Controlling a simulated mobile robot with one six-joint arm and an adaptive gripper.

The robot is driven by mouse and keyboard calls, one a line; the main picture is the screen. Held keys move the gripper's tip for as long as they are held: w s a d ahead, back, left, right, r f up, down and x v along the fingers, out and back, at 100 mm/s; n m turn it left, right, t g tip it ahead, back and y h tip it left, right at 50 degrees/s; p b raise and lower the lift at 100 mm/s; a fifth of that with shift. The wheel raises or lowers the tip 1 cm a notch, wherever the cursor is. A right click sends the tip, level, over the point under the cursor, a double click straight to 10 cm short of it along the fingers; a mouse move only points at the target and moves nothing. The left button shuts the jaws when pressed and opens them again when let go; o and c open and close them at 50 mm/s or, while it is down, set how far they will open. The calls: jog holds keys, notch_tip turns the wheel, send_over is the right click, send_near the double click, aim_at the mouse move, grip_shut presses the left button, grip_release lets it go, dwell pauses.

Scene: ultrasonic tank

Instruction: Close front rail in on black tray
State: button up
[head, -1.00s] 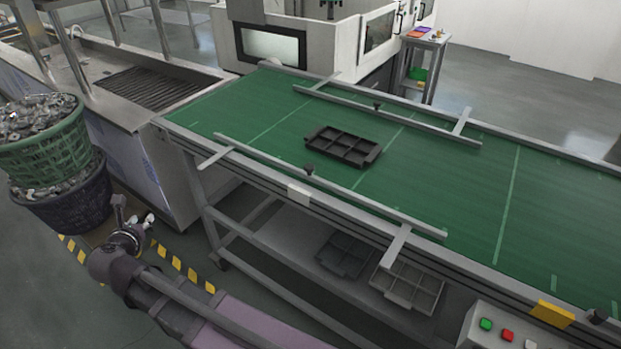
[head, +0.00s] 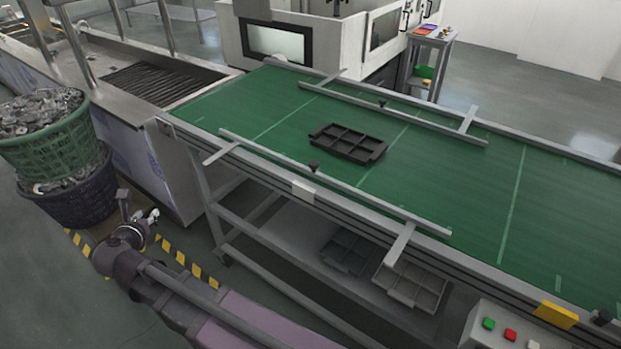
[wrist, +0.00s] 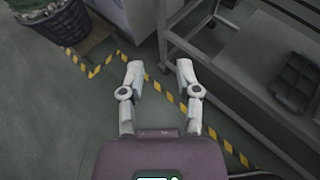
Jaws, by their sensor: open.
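The black tray (head: 347,144), divided into several compartments, lies flat on the green belt (head: 470,185) in the head view. The front rail (head: 370,195) is a grey bar along the near side of the belt, with a black knob (head: 314,165) on it. A strip of bare belt separates it from the tray. The back rail (head: 385,106) runs on the far side, also apart from the tray. My gripper (wrist: 160,68) is open and empty above the floor in the wrist view. In the head view it is low left, away from the table.
A green basket (head: 45,140) of metal parts stands on a dark basket (head: 70,195) at the left. More trays (head: 415,285) lie on the shelf under the belt. A button panel (head: 510,330) is at the lower right. Yellow-black tape (wrist: 240,153) marks the floor.

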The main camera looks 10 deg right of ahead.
jog(key=o, duration=0.5)
jog(key=shift+c, duration=0.2)
jog(key=shift+o, duration=0.4)
jog(key=shift+w+d, duration=0.2)
jog(key=m+g+y+p, duration=0.5)
jog(key=m+g+p, duration=0.8)
jog(key=m+p, duration=0.7)
send_near(315, 162)
notch_tip(315, 162, up, 4)
jog(key=d+n+p, duration=0.2)
jog(key=shift+a, duration=0.1)
jog(key=shift+f, duration=0.15)
jog(key=b+x, duration=1.2)
jog(key=x, duration=0.1)
jog(key=shift+s+a+f+b, duration=0.15)
jog(key=shift+s+a+b, duration=0.05)
jog(key=shift+a+b, duration=0.1)
